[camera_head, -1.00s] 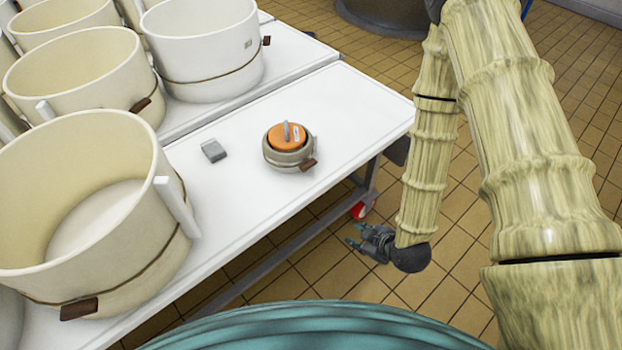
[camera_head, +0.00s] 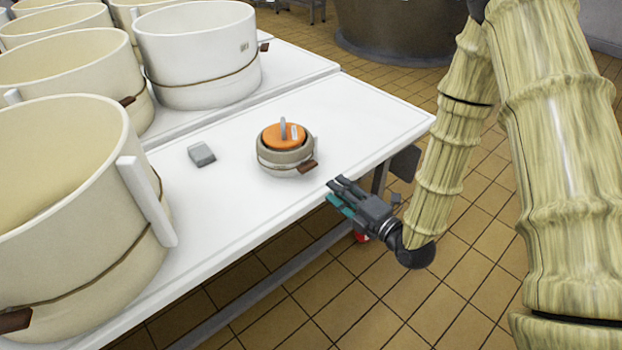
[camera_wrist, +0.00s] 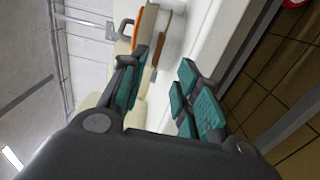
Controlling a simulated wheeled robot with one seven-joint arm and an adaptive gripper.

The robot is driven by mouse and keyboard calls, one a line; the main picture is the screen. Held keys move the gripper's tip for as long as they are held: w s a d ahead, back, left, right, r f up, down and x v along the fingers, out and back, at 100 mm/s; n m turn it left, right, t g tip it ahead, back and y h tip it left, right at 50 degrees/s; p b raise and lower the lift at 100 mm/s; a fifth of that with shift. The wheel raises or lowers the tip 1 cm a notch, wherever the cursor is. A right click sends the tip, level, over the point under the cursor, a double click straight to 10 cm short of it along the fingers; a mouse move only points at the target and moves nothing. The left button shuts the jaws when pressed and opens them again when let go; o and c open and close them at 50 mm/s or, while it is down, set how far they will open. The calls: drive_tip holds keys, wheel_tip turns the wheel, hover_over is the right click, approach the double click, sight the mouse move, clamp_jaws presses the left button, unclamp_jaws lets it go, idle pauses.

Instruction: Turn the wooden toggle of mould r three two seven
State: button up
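A small cream mould (camera_head: 284,160) with an orange lid (camera_head: 284,136) and a grey upright handle stands on the white table. A brown wooden toggle (camera_head: 308,167) sticks out from its band on the side facing my gripper. I cannot read a number on the mould. My gripper (camera_head: 336,192) is just off the table's front edge, to the lower right of the mould and apart from it. Its fingers are apart and nothing is between them. In the wrist view the toggle (camera_wrist: 163,40) and orange lid (camera_wrist: 138,27) show beyond the open fingers (camera_wrist: 158,90).
Large cream moulds, some with visible brown toggles, stand at the left, including a near one (camera_head: 75,215) and a white one (camera_head: 198,60) behind. A small grey block (camera_head: 201,154) lies left of the small mould. The table (camera_head: 385,115) is bare right of it.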

sight(311, 169)
drive_tip(key=b+x, duration=0.2)
drive_tip(key=x, duration=0.9)
clamp_jaws()
